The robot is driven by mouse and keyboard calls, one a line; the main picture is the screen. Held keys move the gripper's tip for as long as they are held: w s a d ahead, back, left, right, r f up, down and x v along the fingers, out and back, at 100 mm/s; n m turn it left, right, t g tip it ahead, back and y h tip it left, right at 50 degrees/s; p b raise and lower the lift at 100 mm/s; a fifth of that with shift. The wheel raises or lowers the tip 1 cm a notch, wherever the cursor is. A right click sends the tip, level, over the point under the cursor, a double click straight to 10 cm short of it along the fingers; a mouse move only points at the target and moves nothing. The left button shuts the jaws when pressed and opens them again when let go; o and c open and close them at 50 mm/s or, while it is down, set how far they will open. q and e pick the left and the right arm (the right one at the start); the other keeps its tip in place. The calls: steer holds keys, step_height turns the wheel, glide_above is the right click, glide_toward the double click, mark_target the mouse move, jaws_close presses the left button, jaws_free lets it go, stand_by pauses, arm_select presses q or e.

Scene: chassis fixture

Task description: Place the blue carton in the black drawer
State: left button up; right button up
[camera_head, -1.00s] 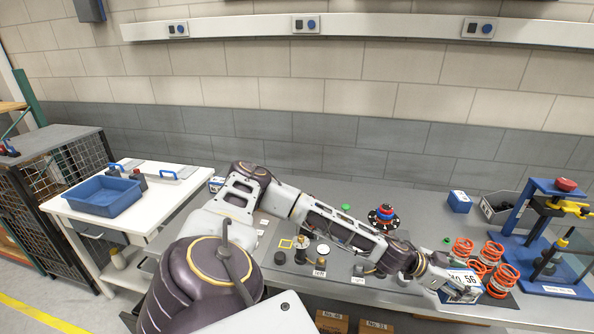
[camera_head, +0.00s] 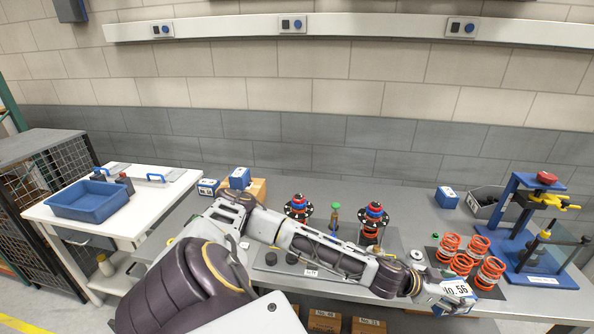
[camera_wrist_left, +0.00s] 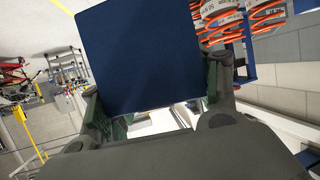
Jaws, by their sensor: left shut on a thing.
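My left gripper (camera_head: 438,294) is shut on a blue carton (camera_head: 458,288) with a white "No. 56" label, near the bench's front edge, in front of the orange springs. In the left wrist view, the carton's dark blue face (camera_wrist_left: 140,55) fills the upper middle, between the two fingers (camera_wrist_left: 158,110). A black open bin (camera_head: 482,204) stands at the back right of the bench. A dark drawer front (camera_head: 88,240) shows under the white table at left; I cannot tell which is the black drawer. My right gripper is not in view.
Orange springs (camera_head: 470,258) and a blue press (camera_head: 535,235) stand at the right. Other blue-and-white cartons sit at the back (camera_head: 447,198) and left (camera_head: 240,178). Red-and-blue fixtures (camera_head: 373,222) stand mid-bench. A blue tray (camera_head: 88,200) sits on the white table (camera_head: 140,213).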

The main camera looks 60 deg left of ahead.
mark_target(435, 308)
arm_select(q)
steer(key=shift+s+d+f+n, duration=0.3)
steer(key=shift+s+f+n, duration=0.1)
steer(key=shift+s, duration=0.2)
steer(key=shift+s+f+n+t+y, duration=0.2)
steer(key=shift+s+f+n+y, duration=0.15)
steer(key=shift+s+y, duration=0.2)
steer(key=shift+s+f+n+t+y, duration=0.25)
steer(key=shift+s+f+y, duration=0.1)
steer(key=shift+s+y, duration=0.15)
steer(key=shift+s+a+f+n+y, duration=0.35)
steer(key=shift+s+f+n+y, duration=0.1)
steer(key=shift+s, duration=0.2)
steer(key=shift+s+a+f+n+y, duration=0.3)
steer(key=shift+s+a+f+n, duration=0.1)
steer(key=shift+s, duration=0.2)
steer(key=shift+s+a+f+n+t+y, duration=0.1)
steer(key=shift+s+a+f+n+y, duration=0.15)
steer(key=shift+s+a+f+y, duration=0.25)
steer(key=shift+s+a+f+n+t+y, duration=0.15)
steer(key=shift+s+a+f+n+y, duration=0.15)
steer(key=shift+s, duration=0.4)
steer(key=shift+s+a+f+n+t+y, duration=0.1)
steer(key=shift+s+a+f+n+y, duration=0.1)
steer(key=shift+s+a+f+y, duration=0.25)
